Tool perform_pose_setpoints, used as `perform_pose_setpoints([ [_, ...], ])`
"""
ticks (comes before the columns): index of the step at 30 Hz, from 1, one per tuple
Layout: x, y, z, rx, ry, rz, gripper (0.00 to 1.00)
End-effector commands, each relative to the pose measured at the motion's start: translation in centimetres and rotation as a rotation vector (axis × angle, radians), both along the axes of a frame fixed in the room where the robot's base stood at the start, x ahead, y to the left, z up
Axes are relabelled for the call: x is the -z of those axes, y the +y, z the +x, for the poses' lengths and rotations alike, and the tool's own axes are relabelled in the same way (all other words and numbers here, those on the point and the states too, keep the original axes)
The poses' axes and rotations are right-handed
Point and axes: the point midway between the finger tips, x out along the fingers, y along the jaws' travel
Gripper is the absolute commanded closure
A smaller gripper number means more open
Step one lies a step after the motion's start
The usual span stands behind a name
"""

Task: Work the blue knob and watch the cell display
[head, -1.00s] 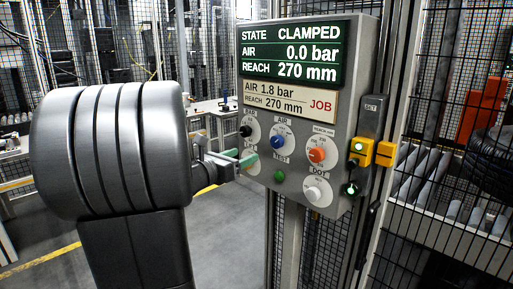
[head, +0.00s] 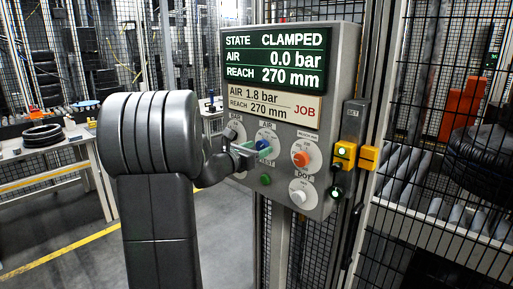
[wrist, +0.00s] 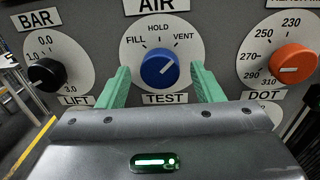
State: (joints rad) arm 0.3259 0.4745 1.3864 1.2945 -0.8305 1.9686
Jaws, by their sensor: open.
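The blue knob (wrist: 157,68) sits on the AIR dial, marked FILL, HOLD and VENT; its white line points up and right, toward VENT. In the head view the blue knob (head: 264,145) is partly hidden by my gripper (head: 249,149). In the wrist view my gripper (wrist: 160,76) is open, with one green finger on each side of the knob and gaps visible between. The cell display (head: 276,58) reads STATE CLAMPED, AIR 0.0 bar, REACH 270 mm. The job card (head: 271,104) below reads AIR 1.8 bar, REACH 270 mm.
A black knob (wrist: 47,75) under BAR is left of the blue one, and an orange knob (wrist: 291,65) is right. A green button (head: 265,180) and a white knob (head: 298,196) sit lower. A yellow switch box (head: 345,152) and mesh fence (head: 440,130) stand right.

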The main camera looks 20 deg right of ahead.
Motion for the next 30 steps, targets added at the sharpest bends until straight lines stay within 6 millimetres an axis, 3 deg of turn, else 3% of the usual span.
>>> perform_pose_setpoints([
  [9,0.01,-0.19,0.09,0.0,0.0,0.0,0.42],
  [16,0.01,-0.17,0.08,0.0,0.0,0.0,0.84],
  [30,-0.06,-0.14,0.1,-0.001,0.103,-0.042,0.84],
])
